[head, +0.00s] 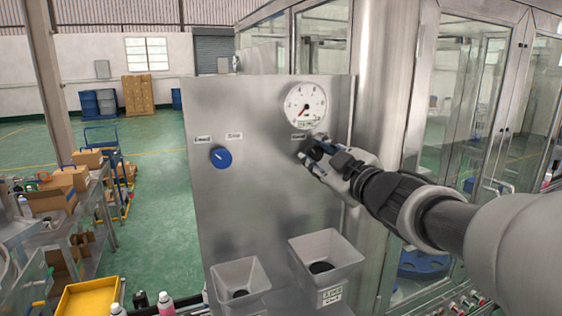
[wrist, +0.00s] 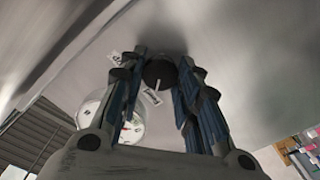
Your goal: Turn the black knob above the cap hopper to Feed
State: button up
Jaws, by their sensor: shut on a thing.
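The black knob (wrist: 160,72) is on the upright metal panel (head: 240,115), between the two fingers of my gripper (wrist: 161,78), which is shut on it. A pale pointer mark shows on the knob's face, toward one of two small white labels beside it. The label words are too small to read. In the head view my gripper (head: 312,150) reaches in from the right and mostly hides the knob. The grey hopper (head: 328,262) below the knob has a dark opening and a small label on its front.
A round gauge (head: 305,105) sits just above the knob. A blue knob (head: 221,157) with two labels is further left on the panel. A second grey hopper (head: 240,280) stands lower left. Glass-doored machinery is at right; a yellow bin (head: 90,298) is at lower left.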

jog(key=shift+n, duration=0.5)
jog(key=o, duration=1.1)
jog(key=shift+c, duration=0.2)
jog(key=shift+s, duration=0.15)
jog(key=v, duration=0.7)
jog(key=shift+s+d, duration=0.1)
